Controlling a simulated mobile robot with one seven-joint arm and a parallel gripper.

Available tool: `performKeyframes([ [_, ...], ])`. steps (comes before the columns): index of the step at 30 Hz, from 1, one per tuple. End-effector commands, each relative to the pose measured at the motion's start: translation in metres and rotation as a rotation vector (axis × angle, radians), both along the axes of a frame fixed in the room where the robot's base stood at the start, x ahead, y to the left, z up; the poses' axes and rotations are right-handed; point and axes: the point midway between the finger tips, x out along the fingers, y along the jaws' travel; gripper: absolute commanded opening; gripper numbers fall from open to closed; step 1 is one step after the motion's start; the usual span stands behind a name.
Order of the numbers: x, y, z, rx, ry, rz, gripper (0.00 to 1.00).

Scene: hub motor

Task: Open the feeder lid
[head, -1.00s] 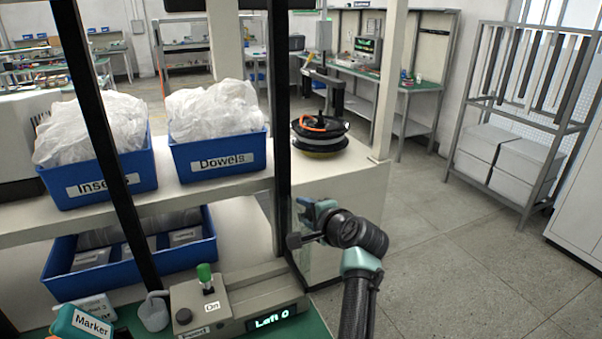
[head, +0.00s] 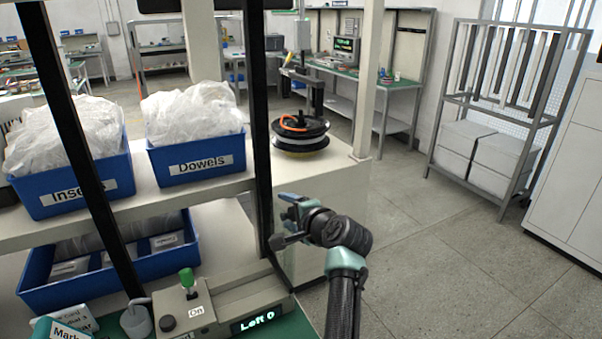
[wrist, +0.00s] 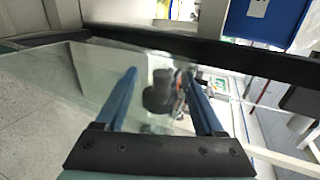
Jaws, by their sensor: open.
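My gripper (head: 286,219) is beside the dark upright post at the end of the bench in the head view. In the wrist view its two blue fingers (wrist: 158,72) are spread apart with nothing gripped. A clear panel (wrist: 60,85) with a dark bar (wrist: 215,48) along its edge lies across the wrist view, just ahead of or between the fingers. I cannot tell if they touch it, nor if this panel is the feeder lid. A beige control unit (head: 240,297) with a green-topped switch (head: 187,278), an "On" label and a "Left 0" display sits below left of my gripper.
Blue bins marked "Dowels" (head: 200,166) and "Inserts" (head: 75,195), holding clear bags, stand on the shelf. A lower blue bin (head: 110,278) sits beneath. A black reel (head: 300,137) rests at the shelf's end. The dark post (head: 262,130) stands close.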

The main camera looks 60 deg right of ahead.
Motion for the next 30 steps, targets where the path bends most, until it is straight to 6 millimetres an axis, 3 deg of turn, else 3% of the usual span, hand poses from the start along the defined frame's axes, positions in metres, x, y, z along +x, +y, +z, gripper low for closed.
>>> performKeyframes([
  [21,-0.084,0.05,0.04,-0.003,-0.002,-0.004,0.71],
  [30,-0.099,0.058,0.048,-0.002,-0.001,-0.002,0.71],
])
